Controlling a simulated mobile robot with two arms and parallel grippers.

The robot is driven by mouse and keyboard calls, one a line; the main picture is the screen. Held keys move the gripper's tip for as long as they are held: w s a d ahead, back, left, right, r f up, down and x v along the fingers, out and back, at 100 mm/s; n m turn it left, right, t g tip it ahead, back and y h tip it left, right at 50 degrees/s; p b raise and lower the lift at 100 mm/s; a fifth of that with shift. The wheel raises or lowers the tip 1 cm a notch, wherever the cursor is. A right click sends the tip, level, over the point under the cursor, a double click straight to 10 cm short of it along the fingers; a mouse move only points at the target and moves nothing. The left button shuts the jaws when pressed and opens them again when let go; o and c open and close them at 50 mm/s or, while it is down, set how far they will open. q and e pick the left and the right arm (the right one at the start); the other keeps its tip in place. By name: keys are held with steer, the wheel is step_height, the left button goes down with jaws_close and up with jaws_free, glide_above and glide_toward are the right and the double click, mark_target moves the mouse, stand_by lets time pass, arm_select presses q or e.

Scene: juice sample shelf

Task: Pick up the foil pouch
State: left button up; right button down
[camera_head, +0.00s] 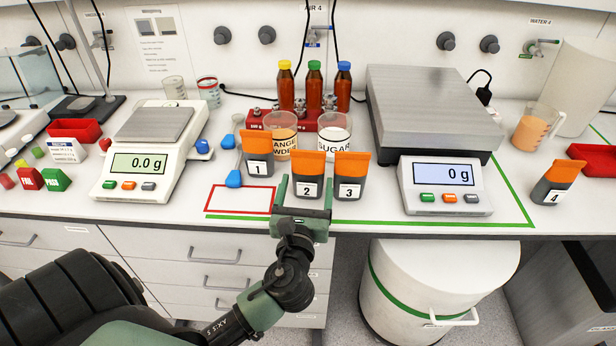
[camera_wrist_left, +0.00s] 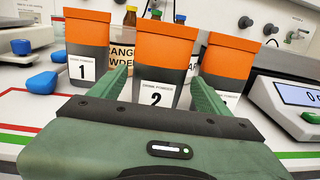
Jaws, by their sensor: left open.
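Several orange-and-dark-grey pouches with white number labels stand upright on the bench. Pouch 2 (camera_head: 308,174) is at the front middle, and it also shows in the left wrist view (camera_wrist_left: 160,62). Pouch 1 (camera_head: 257,156) is behind it to the left, pouch 3 (camera_head: 350,176) is close on its right, and pouch 4 (camera_head: 553,184) is far right. My left gripper (camera_head: 305,195) is open at the bench's front edge, in front of pouch 2. In the left wrist view its two green fingers flank pouch 2; contact cannot be told. My right gripper is not in view.
A small scale (camera_head: 150,150) stands left and a large scale (camera_head: 440,187) right. Powder and sugar jars (camera_head: 334,137) and a rack of brown bottles stand behind the pouches. Blue scoops (camera_head: 233,179) lie left. The red-outlined rectangle (camera_head: 240,198) is mostly bare.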

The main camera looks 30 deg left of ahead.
mark_target(307, 179)
arm_select(q)
steer(key=x, duration=0.3)
steer(key=shift+w+a, duration=0.2)
steer(key=shift+w, duration=0.25)
steer(key=c, duration=1.4)
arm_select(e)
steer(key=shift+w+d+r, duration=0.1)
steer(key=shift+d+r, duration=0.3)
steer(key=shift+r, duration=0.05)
arm_select(q)
steer(key=shift+r, duration=0.1)
